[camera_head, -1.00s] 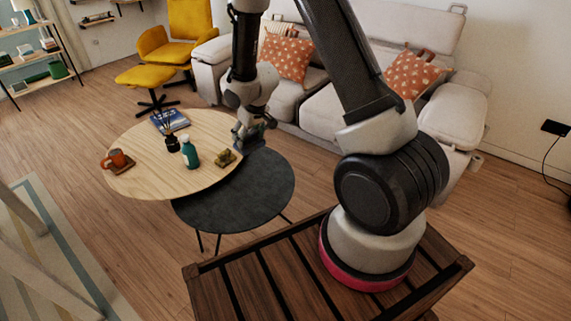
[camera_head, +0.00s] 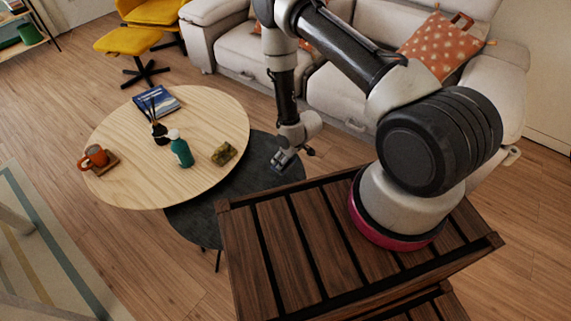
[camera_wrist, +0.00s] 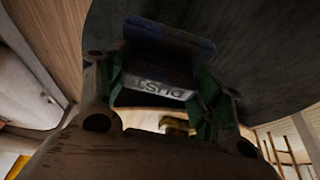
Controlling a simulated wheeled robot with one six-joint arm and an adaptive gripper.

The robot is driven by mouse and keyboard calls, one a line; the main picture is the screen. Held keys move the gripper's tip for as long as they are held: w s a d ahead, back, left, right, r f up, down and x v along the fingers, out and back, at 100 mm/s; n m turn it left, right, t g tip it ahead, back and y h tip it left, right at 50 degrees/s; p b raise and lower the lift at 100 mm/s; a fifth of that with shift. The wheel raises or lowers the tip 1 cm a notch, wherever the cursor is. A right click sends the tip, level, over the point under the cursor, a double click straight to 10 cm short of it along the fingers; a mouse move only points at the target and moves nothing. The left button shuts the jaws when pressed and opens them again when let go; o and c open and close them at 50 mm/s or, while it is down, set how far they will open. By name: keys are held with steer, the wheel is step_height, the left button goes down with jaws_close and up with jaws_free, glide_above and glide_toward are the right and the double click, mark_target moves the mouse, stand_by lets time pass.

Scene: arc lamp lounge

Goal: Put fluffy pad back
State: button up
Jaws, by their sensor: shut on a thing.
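My gripper (camera_head: 284,163) is shut on a dark blue block-like pad that bears a pale label. In the wrist view the pad (camera_wrist: 168,42) sits between the fingers of my gripper (camera_wrist: 160,85), its label turned upside down. I cannot tell its texture. In the head view the gripper is above the right side of the low dark round table (camera_head: 262,168); the pad is small there and partly hidden by the fingers.
A pale sofa (camera_head: 335,95) stands behind. The dark table's visible top looks clear.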

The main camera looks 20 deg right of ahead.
steer(key=shift+f, duration=2.6)
steer(key=shift+f, duration=0.1)
steer(key=o, duration=1.1)
steer(key=shift+c, duration=0.2)
